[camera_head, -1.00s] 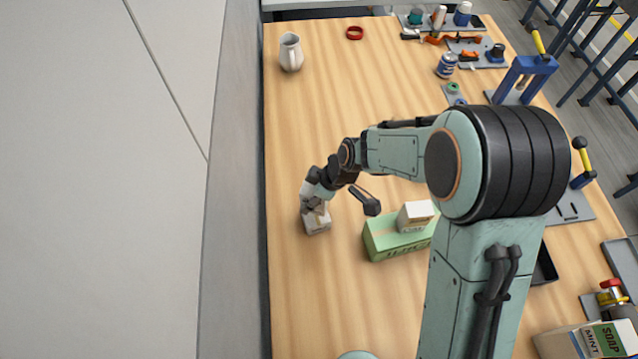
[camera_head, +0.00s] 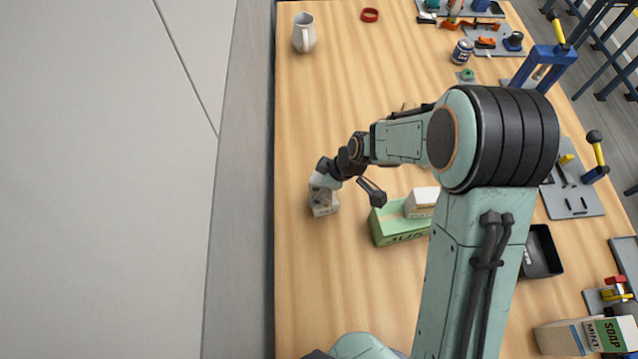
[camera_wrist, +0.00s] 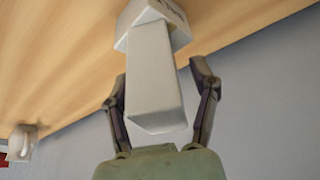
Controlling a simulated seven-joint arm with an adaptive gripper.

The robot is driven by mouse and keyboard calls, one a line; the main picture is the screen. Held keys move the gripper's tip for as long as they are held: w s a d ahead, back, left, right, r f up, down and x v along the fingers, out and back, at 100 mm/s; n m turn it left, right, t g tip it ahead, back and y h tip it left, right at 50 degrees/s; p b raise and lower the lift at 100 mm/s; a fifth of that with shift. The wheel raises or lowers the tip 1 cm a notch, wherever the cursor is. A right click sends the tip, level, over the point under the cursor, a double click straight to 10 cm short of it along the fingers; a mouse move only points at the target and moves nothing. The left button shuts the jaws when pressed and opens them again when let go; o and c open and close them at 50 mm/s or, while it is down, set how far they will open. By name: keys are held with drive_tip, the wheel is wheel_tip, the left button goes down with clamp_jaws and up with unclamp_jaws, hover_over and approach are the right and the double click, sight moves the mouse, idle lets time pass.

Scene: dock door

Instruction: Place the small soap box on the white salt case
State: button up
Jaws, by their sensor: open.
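A plain pale elongated box, likely the small soap box (camera_wrist: 158,75), stands between the fingers of my gripper (camera_wrist: 157,72) in the wrist view. Its far end meets a wider white box with dark lettering, likely the white salt case (camera_wrist: 178,14). In the head view, the salt case (camera_head: 323,208) sits on the table near the wall side, directly under my gripper (camera_head: 321,190). The fingers are open, one on each side of the pale box, with visible gaps. In the head view the gripper mostly hides the pale box.
A white jug (camera_head: 304,35) and red ring (camera_head: 370,15) are at the back. A black tray (camera_head: 541,252) and larger soap box (camera_head: 585,337) are at right. A grey wall (camera_head: 240,200) borders the left.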

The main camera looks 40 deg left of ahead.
drive_tip(key=w+d+r+m+t, duration=0.1)
drive_tip(key=w+d+r+m, duration=0.25)
drive_tip(key=d+r, duration=0.9)
drive_tip(key=s+d+r+m+h, duration=0.1)
drive_tip(key=s+d+r+m, duration=0.2)
drive_tip(key=s+d+m, duration=0.3)
drive_tip(key=s+d+r+m+h, duration=0.2)
drive_tip(key=s+d+m, duration=0.4)
drive_tip(key=d+m, duration=0.5)
drive_tip(key=shift+s+d+r+m+t, duration=0.25)
drive_tip(key=shift+d+r+m+t, duration=0.1)
drive_tip(key=shift+d+r, duration=0.4)
